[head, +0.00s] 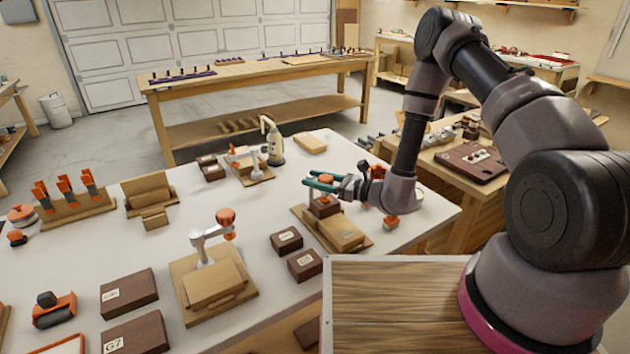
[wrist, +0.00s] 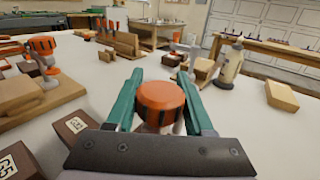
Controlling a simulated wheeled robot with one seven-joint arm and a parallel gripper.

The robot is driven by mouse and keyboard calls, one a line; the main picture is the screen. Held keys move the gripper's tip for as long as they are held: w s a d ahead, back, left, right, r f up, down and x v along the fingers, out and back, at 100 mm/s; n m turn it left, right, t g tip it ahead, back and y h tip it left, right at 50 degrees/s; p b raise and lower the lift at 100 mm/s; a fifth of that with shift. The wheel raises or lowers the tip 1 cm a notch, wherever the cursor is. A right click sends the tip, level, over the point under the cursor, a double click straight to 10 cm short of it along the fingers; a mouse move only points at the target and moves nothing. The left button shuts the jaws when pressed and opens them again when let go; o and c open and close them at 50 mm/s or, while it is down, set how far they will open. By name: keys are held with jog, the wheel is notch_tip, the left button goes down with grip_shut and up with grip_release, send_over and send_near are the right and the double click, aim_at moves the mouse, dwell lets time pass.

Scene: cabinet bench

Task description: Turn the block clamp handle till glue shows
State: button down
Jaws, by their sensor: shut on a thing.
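My gripper (head: 309,178) reaches in from the right over the white table, its two teal fingers shut on an orange clamp handle (wrist: 161,104). In the wrist view the round, ribbed handle sits between the fingers, near the palm. In the head view part of the handle (head: 326,178) shows by the fingers, above a dark brown block (head: 323,207). A pale wood block (head: 340,233) lies in front on the same wooden base (head: 312,231). The joint between the blocks is mostly hidden, and I can make out no glue.
Another clamp with an orange handle (head: 225,216) stands left on its own board. Dark labelled blocks (head: 287,240) lie between. A cream glue bottle (head: 272,142) and a third clamp (head: 249,162) stand behind. The table's middle left is partly clear.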

jog(key=shift+w+d+m+t+h, duration=0.15)
jog(key=shift+m+t+h, duration=0.25)
jog(key=shift+m+t, duration=0.35)
jog(key=shift+t, duration=0.35)
jog(key=shift+c, duration=1.4)
grip_release()
jog(key=v, duration=1)
jog(key=shift+d, duration=0.3)
